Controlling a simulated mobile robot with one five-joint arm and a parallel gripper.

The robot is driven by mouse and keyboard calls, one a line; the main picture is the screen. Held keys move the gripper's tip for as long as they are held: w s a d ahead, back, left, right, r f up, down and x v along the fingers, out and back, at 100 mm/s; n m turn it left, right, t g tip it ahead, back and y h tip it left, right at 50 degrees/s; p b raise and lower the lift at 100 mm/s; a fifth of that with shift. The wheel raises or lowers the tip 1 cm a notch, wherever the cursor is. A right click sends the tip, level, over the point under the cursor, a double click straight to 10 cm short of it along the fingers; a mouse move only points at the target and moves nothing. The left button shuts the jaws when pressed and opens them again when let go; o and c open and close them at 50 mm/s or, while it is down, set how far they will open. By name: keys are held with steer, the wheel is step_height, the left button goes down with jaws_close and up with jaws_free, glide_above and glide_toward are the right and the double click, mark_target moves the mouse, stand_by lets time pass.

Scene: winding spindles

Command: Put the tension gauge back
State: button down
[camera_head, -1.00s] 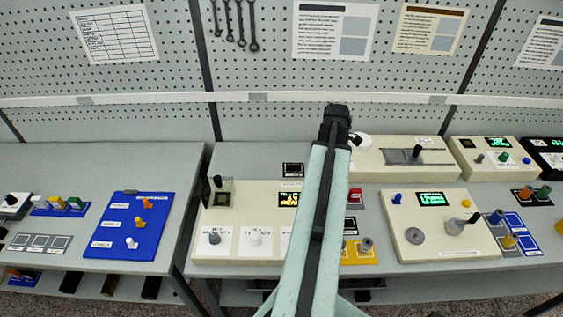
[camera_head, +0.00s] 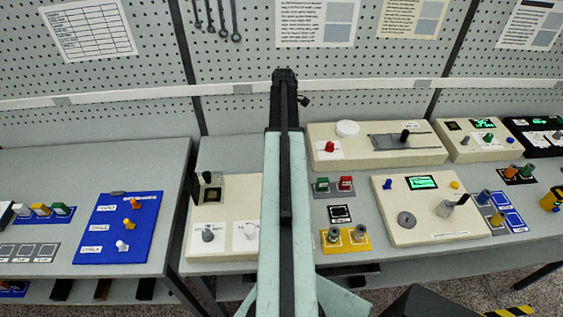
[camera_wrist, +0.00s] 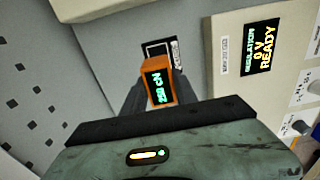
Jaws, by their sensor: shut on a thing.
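In the wrist view, my gripper (camera_wrist: 153,92) is shut on the tension gauge (camera_wrist: 159,85), a small orange block with a dark face and green digits. Just beyond the gauge is a black pad with a white outline (camera_wrist: 152,48) and a small label beside it. The gauge covers part of the pad, and I cannot tell whether they touch. In the head view my raised arm hides the gauge, the fingers and that pad.
A cream insulation tester (camera_wrist: 262,75) reading "0 V READY" stands right of the gauge in the wrist view. In the head view, a cream winding unit (camera_head: 375,157), a yellow tray (camera_head: 345,248) and a blue board (camera_head: 112,215) occupy the benches. Pegboard (camera_head: 230,75) rises behind.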

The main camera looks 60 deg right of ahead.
steer(key=shift+f+b, duration=0.3)
steer(key=shift+b, duration=0.05)
step_height(320, 180, down, 10)
steer(key=b, duration=0.9)
steer(key=shift+b, duration=0.4)
steer(key=shift+r, duration=0.35)
steer(key=shift+f, duration=0.25)
steer(key=c, duration=1)
jaws_free()
steer(key=shift+r, duration=0.1)
steer(key=shift+o, duration=0.2)
step_height(320, 180, up, 13)
steer(key=p, duration=1.2)
steer(key=shift+f+p, duration=0.2)
steer(key=shift+p, duration=0.2)
steer(key=shift+f, duration=0.15)
